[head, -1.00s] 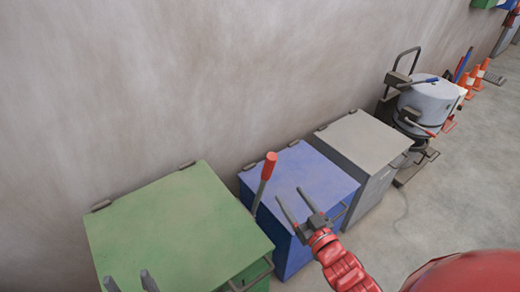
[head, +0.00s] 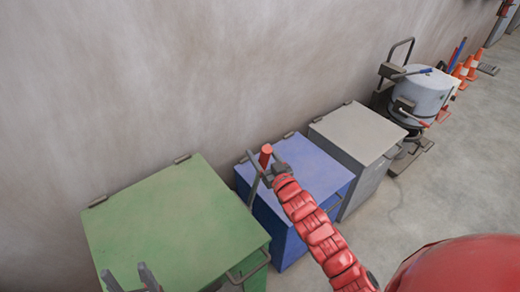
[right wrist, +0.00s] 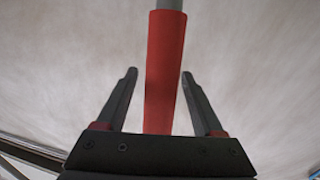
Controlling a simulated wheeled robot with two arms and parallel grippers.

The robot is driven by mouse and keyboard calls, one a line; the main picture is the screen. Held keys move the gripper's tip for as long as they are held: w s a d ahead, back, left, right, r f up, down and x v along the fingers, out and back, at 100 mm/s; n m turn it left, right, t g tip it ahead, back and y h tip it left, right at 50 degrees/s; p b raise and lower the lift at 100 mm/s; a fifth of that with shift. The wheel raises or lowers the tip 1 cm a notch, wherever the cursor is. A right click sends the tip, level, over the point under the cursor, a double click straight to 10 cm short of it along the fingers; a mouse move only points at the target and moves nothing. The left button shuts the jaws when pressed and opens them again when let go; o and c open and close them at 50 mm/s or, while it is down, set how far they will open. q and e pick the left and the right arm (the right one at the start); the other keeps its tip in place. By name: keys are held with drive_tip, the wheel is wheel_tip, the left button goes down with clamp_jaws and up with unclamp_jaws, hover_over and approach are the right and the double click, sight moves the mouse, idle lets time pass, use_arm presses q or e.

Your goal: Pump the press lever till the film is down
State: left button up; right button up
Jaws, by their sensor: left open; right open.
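The press lever (head: 265,157) stands up at the side of the blue box (head: 318,164), between it and the green box, with a red grip on its end. My right gripper (head: 261,170) is open at the red grip. In the right wrist view the red grip (right wrist: 164,75) lies between the two open fingers (right wrist: 160,85), with gaps visible on both sides. My left gripper (head: 126,276) is open and empty over the front of the green box (head: 170,215), at the bottom left. I cannot make out any film.
A grey box (head: 357,132) stands right of the blue one. A grey drum on a hand truck (head: 425,95) and orange cones (head: 466,68) stand further right along the wall. The floor (head: 450,190) at the right is clear.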

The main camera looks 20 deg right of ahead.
drive_tip(key=shift+w+a, duration=0.1)
drive_tip(key=shift+w, duration=0.35)
clamp_jaws()
idle(1.2)
